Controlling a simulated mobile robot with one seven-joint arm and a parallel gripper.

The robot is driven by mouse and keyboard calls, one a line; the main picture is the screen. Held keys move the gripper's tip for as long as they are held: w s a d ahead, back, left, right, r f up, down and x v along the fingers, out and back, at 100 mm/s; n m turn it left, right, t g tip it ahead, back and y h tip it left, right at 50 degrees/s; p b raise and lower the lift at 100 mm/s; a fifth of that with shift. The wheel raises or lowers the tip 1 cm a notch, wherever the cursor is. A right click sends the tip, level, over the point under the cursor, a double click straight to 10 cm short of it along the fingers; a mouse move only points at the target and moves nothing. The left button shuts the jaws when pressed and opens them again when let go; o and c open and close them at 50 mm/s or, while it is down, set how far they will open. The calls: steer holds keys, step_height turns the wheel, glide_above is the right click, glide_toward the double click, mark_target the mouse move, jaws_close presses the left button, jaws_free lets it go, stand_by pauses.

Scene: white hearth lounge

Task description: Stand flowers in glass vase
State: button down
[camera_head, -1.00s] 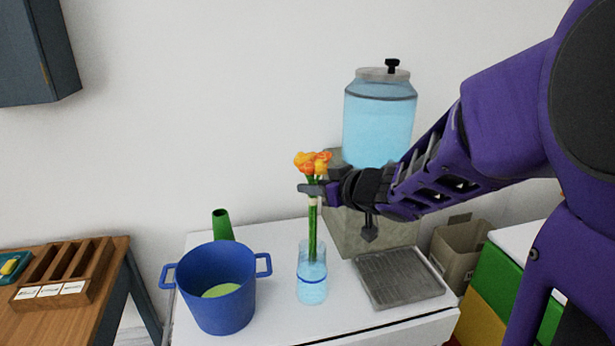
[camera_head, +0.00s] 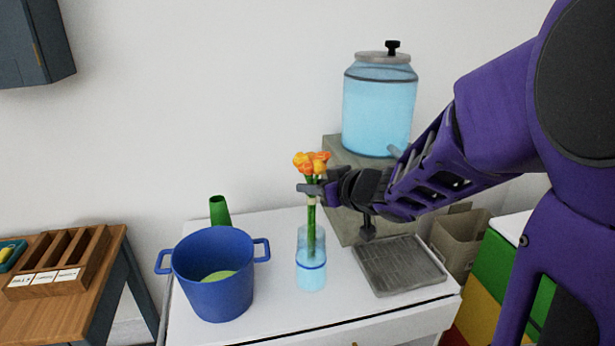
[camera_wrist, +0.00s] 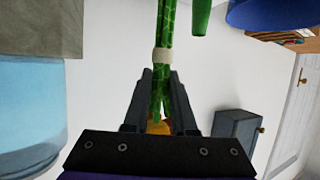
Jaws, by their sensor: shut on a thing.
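The orange and yellow flowers (camera_head: 311,163) stand upright, their green stems reaching down into the neck of the glass vase (camera_head: 311,272). The vase stands on the white cabinet top and holds blue-tinted water with a dark blue band around it. My gripper (camera_head: 312,190) is shut on the flowers, around the stems just below the blooms. In the wrist view the stems (camera_wrist: 165,30), with a pale wrap, run between the fingers of my gripper (camera_wrist: 160,85). The lower stem ends are hard to make out through the glass.
A blue pot (camera_head: 213,285) with something green inside stands left of the vase, a green tapered object (camera_head: 219,211) behind it. A metal drip tray (camera_head: 400,265) lies to the right. A water dispenser (camera_head: 378,115) stands behind. A wooden sorter (camera_head: 62,262) is at far left.

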steer(key=shift+f, duration=0.5)
steer(key=c, duration=0.7)
jaws_free()
steer(key=shift+o, duration=0.2)
steer(key=shift+s+r, duration=0.1)
